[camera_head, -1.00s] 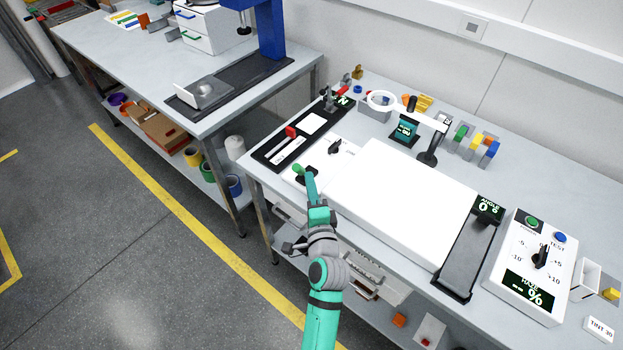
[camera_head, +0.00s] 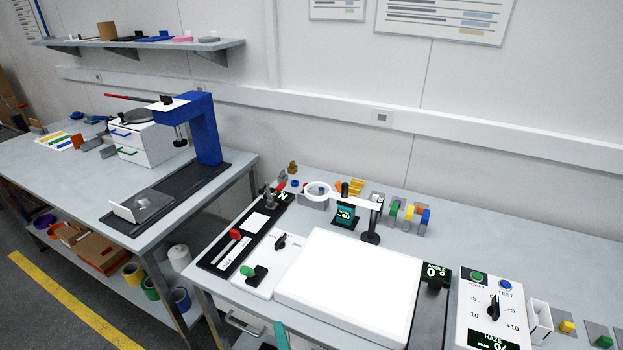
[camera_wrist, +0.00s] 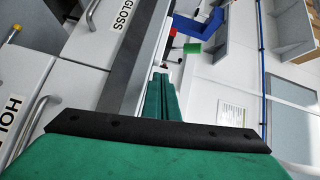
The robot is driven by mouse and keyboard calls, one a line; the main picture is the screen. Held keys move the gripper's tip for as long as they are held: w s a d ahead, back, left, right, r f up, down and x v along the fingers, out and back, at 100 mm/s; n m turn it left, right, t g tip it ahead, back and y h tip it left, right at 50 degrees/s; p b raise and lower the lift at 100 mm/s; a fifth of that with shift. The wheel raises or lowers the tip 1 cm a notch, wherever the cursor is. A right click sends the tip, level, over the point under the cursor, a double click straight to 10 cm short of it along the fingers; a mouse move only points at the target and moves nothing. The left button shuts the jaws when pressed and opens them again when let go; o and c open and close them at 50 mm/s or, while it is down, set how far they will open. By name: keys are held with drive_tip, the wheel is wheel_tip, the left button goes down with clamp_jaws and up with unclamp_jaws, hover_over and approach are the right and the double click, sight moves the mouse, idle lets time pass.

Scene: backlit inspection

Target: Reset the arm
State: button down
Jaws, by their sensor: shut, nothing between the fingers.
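My gripper (camera_wrist: 161,80) shows in the wrist view with its two green fingers together and nothing between them. In the head view only a small teal piece of my arm (camera_head: 281,335) shows at the bottom edge, in front of the workbench. The rest of my arm is out of that view. The gripper holds nothing and no contact with the bench shows.
The bright white light panel (camera_head: 345,285) lies on the bench (camera_head: 560,240). A switch box (camera_head: 489,310) stands to its right and a black strip (camera_head: 236,240) lies to its left. White drawer fronts (camera_wrist: 85,75) are close on the left in the wrist view.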

drive_tip(key=s+d+f+n+h, duration=0.2)
drive_tip(key=s+d+f, duration=0.1)
drive_tip(key=s, duration=0.5)
drive_tip(key=s+d+f+n+h, duration=0.3)
drive_tip(key=s+d, duration=0.1)
drive_tip(key=s, duration=0.5)
drive_tip(key=s+r+n, duration=0.2)
drive_tip(key=s+n, duration=0.1)
drive_tip(key=s, duration=0.4)
drive_tip(key=s+d+r+n+g, duration=0.1)
drive_tip(key=s+r+n, duration=0.1)
drive_tip(key=s+n, duration=0.2)
drive_tip(key=s, duration=0.3)
drive_tip(key=shift+s+d+r+n+h, duration=0.25)
drive_tip(key=shift+d+r+n+h, duration=0.05)
drive_tip(key=shift+r, duration=0.05)
drive_tip(key=shift+d, duration=0.1)
